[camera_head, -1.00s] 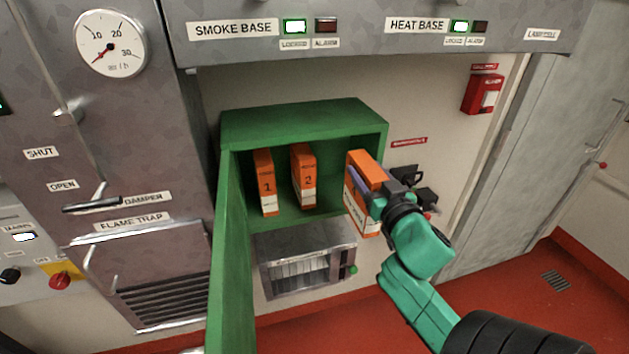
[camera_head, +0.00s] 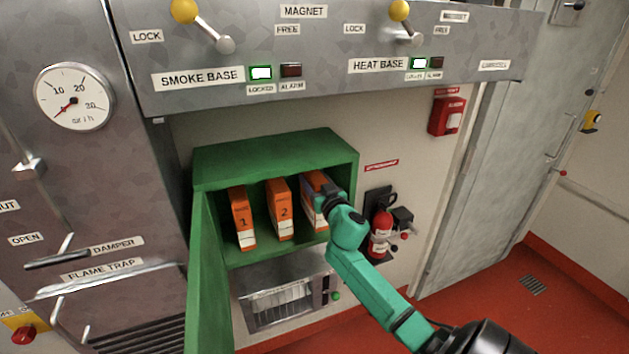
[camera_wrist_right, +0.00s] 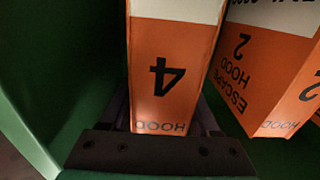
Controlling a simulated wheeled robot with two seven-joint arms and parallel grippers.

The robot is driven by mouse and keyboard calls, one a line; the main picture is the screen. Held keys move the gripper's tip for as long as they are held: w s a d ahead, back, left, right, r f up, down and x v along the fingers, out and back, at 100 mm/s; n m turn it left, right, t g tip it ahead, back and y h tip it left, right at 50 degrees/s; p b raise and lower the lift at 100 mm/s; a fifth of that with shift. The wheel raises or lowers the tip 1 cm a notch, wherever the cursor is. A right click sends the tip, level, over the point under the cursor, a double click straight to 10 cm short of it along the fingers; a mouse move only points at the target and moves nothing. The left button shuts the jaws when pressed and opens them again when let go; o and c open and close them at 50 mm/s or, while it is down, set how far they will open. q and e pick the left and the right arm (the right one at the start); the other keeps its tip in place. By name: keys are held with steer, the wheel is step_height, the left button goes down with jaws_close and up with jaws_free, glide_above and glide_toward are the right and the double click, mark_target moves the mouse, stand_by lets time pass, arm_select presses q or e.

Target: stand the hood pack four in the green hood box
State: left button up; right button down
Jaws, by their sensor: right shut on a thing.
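The hood pack four (camera_wrist_right: 165,75) is an orange and white pack, its "4" upside down in the right wrist view. In the head view the pack (camera_head: 312,205) is upright inside the green hood box (camera_head: 275,147), at its right side. My right gripper (camera_head: 333,195) reaches in from the right and is shut on the pack; its dark fingers (camera_wrist_right: 165,140) flank the pack in the wrist view. Whether the pack's base touches the box floor is hidden. My left gripper is not in view.
Hood pack 1 (camera_head: 242,220) and hood pack 2 (camera_head: 280,210) stand in the box to the left of pack four, with a gap between them. The open green door (camera_head: 205,270) hangs at the left. A red extinguisher (camera_head: 381,232) is on the wall right of the box.

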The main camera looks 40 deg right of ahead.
steer(key=shift+r, duration=0.1)
steer(key=c, duration=0.5)
jaws_free()
steer(key=shift+f, duration=0.25)
steer(key=shift+c, duration=0.2)
steer(key=o, duration=0.4)
steer(key=shift+r, duration=0.1)
steer(key=shift+s, duration=0.1)
